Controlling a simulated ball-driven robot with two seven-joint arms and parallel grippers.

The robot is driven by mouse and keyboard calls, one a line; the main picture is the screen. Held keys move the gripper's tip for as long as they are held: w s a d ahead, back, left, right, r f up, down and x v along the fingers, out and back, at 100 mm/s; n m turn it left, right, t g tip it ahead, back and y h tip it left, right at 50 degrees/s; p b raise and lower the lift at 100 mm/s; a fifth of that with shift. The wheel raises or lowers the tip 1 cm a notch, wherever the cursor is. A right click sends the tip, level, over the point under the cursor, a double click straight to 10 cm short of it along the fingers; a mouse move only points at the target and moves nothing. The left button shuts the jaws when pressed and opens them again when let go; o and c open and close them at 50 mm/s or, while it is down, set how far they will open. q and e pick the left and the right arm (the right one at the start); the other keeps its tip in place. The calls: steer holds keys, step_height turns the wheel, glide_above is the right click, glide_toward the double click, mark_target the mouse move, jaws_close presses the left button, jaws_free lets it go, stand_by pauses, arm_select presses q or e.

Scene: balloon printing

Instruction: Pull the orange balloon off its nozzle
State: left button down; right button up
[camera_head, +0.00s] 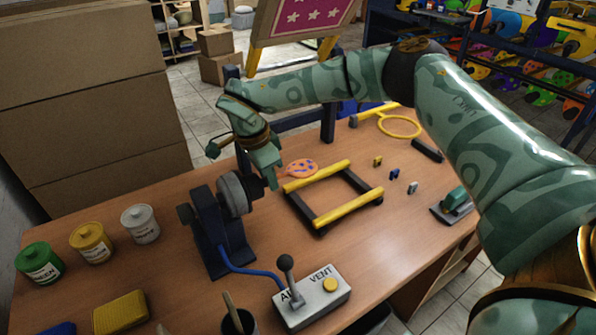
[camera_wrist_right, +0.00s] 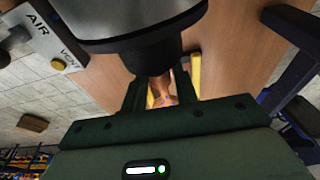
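The orange balloon (camera_head: 302,168) has blue spots and shows just right of my right gripper (camera_head: 272,178) in the head view. In the right wrist view, its orange neck (camera_wrist_right: 160,86) runs from under the dark round head of the pump stand (camera_wrist_right: 150,35) down between my right fingers (camera_wrist_right: 160,95). The fingers stand apart on either side of the neck, with gaps showing beside it. The nozzle tip is hidden by the gripper and the stand's grey disc (camera_head: 235,192). My left gripper is not in view.
A frame with yellow rails (camera_head: 348,208) lies right of the stand. The AIR/VENT lever box (camera_head: 312,297) stands in front, joined by a blue hose. Paint jars (camera_head: 92,243) stand at the left. A yellow hoop (camera_head: 400,127) lies at the back. Cardboard boxes (camera_head: 85,90) rise behind the left edge.

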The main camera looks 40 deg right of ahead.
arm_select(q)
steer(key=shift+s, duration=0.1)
arm_select(e)
steer(key=c, duration=0.4)
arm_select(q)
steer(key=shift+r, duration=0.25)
arm_select(e)
steer(key=shift+d, duration=0.25)
